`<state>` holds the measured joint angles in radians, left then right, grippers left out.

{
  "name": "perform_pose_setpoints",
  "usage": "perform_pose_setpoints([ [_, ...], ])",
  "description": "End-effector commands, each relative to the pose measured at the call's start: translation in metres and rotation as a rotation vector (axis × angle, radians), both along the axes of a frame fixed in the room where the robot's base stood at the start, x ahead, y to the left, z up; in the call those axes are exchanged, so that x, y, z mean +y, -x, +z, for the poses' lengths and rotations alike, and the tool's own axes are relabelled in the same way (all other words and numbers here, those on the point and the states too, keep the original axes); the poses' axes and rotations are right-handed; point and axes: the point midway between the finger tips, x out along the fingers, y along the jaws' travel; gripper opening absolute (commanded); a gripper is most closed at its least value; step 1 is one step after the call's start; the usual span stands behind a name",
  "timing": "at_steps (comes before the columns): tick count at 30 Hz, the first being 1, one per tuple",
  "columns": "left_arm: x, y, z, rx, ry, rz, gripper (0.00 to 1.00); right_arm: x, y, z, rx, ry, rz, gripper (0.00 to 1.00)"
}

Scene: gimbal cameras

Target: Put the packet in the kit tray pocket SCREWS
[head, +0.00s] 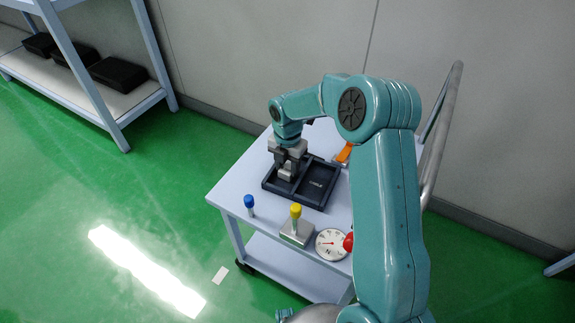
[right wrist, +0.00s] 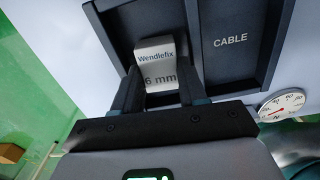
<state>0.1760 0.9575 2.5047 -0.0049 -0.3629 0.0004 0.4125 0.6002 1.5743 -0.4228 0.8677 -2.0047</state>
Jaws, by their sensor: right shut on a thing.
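The packet (right wrist: 155,58) is a small white block marked "Wendiefix 6 mm" in the right wrist view. My right gripper (right wrist: 160,92) is shut on it, with one dark finger on each side. The kit tray (head: 303,199) is dark, with raised walls, and lies on the cart top. One pocket reads CABLE (right wrist: 231,41). The packet is over or inside the pocket beside CABLE; its exact height I cannot tell. That pocket's label is hidden, so I cannot read SCREWS. In the head view my right gripper (head: 287,172) points down at the tray's left part.
On the cart (head: 228,190) in front of the tray stand a blue-topped peg (head: 249,204), a yellow-topped item (head: 296,212) on a metal block and a round dial (head: 331,245). An orange object (head: 344,153) lies behind the tray. A shelf (head: 125,105) stands at the left.

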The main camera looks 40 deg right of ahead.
Motion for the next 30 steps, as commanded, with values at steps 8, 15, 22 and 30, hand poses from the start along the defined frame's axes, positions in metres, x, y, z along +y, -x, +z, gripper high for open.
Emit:
perform_pose_setpoints([
  [8,0.000,0.000,-0.001,0.000,0.000,0.000,0.38,0.000,0.000,-0.003,0.000,0.000,0.000,0.52],
  [15,0.000,0.000,0.001,0.000,0.000,0.000,0.38,0.000,0.000,0.002,0.000,0.000,0.001,0.52],
  [22,0.000,0.000,0.010,0.000,0.000,0.000,0.38,0.000,-0.001,0.044,-0.005,0.003,0.002,0.52],
  [30,0.000,0.000,0.020,0.000,0.000,0.000,0.38,0.000,-0.001,0.102,-0.003,0.001,0.001,0.52],
])
